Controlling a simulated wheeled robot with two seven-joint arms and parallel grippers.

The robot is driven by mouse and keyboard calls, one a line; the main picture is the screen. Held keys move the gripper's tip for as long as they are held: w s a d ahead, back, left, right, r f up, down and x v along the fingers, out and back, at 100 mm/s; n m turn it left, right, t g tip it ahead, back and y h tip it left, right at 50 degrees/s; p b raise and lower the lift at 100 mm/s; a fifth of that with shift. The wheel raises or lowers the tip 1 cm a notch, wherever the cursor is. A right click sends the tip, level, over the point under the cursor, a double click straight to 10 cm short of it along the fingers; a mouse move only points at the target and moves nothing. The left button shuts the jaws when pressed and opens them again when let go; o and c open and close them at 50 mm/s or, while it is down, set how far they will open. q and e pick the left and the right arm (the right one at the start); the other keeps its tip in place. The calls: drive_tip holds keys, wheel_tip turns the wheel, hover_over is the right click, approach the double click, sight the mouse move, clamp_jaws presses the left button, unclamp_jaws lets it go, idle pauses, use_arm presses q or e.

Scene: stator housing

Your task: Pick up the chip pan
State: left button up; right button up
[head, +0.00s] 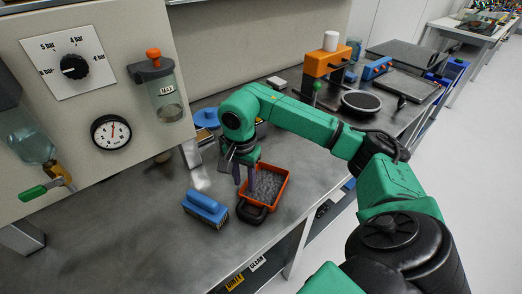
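The chip pan (281,192) is an orange-red, open tray with grey metal chips in it and a black handle (252,212) at its near end. It sits on the grey metal bench. My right gripper (243,180) hangs at the pan's left side, fingers pointing down. Its two dark fingers show apart with a gap between them, and nothing shows between them. The gripper covers part of the pan's left rim. Whether the fingers touch the rim I cannot tell. My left gripper is out of view.
A blue brush (206,207) lies just left of the pan. A panel with a dial, gauge (110,131) and jars stands at the left. An orange device (326,63) and a round black plate (361,101) stand farther back. The near-left bench is clear.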

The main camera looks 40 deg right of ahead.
clamp_jaws()
idle(1.4)
